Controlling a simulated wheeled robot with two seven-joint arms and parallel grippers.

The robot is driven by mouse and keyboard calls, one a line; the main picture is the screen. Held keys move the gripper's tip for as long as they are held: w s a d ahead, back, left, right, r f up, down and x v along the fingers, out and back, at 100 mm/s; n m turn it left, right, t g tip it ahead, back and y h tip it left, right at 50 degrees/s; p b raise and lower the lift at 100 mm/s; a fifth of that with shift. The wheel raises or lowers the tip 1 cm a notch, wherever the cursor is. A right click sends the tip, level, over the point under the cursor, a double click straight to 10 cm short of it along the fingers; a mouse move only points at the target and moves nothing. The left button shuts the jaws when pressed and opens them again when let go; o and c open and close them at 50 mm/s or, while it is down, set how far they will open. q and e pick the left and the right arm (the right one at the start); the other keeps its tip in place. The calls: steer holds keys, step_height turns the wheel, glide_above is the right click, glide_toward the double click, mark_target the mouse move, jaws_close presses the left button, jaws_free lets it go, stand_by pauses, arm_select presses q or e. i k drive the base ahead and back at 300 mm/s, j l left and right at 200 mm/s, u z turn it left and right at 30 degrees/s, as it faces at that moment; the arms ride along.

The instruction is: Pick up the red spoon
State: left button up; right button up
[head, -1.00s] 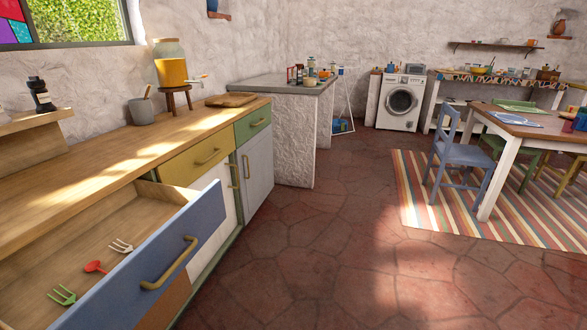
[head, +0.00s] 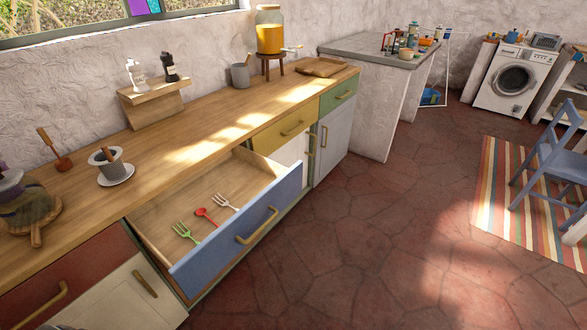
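The red spoon (head: 205,216) lies in the open blue-fronted drawer (head: 246,234) under the wooden counter. Its bowl is toward the left and its handle toward the lower right. A green fork (head: 187,233) lies to its lower left and a white fork (head: 225,202) to its upper right, both apart from it. Neither of my grippers shows in the head view.
The wooden counter (head: 215,122) runs above the drawer and holds a mortar on a saucer (head: 116,173), a small shelf with two shakers and a juice dispenser (head: 269,30). The tiled floor (head: 340,255) right of the drawer is clear.

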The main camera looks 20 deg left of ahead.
mark_target(201, 212)
steer(key=u, duration=1.4)
